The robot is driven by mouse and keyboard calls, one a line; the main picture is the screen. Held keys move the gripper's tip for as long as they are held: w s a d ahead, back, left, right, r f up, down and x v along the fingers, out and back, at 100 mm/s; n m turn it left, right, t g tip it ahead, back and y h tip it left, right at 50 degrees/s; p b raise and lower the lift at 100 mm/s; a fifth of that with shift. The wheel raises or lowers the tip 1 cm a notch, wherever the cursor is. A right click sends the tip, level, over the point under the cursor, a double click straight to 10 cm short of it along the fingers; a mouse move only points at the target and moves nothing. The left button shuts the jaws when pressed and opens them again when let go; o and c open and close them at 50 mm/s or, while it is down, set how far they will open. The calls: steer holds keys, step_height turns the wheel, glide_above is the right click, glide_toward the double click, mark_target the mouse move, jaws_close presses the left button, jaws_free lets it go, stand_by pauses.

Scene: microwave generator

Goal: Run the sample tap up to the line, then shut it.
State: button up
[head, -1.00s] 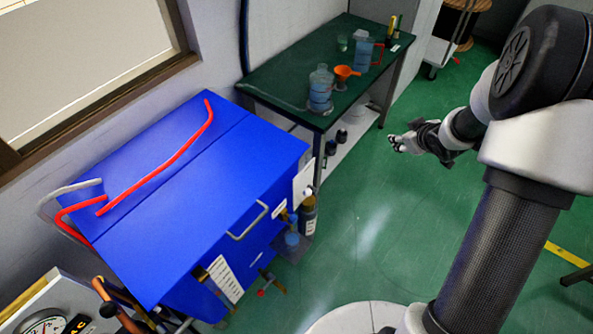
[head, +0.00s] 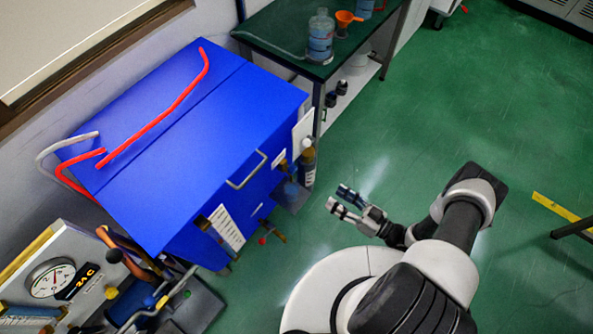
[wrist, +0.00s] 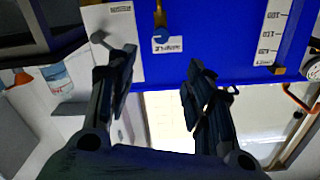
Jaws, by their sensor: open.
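A small brass tap (wrist: 160,14) with a blue knob (wrist: 161,36) stands beside a white label (wrist: 168,45) on the blue cabinet in the wrist view, which is upside down. A bluish vessel (head: 290,192) sits low at the cabinet's right front in the head view, beside a dark bottle (head: 307,165). Any fill line on the vessel is too small to see. My gripper (head: 338,197) is open and empty, in front of the cabinet and apart from it. Its spread fingers also show in the wrist view (wrist: 160,68).
The blue cabinet (head: 190,150) has a handle, a scale strip (head: 227,229) and another valve with a red part (head: 262,240). A green table (head: 275,28) with a jug (head: 320,38) and orange funnel (head: 345,18) stands behind. A gauge panel (head: 40,260) is lower left.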

mark_target(295, 170)
steer(key=b+x, duration=0.2)
steer(key=x, duration=1.5)
steer(key=shift+a+b, duration=0.25)
steer(key=shift+b, duration=0.15)
steer(key=c, duration=1)
steer(key=shift+n, duration=1.4)
steer(key=shift+c, duration=0.2)
steer(key=o, duration=1)
steer(key=shift+o, duration=0.2)
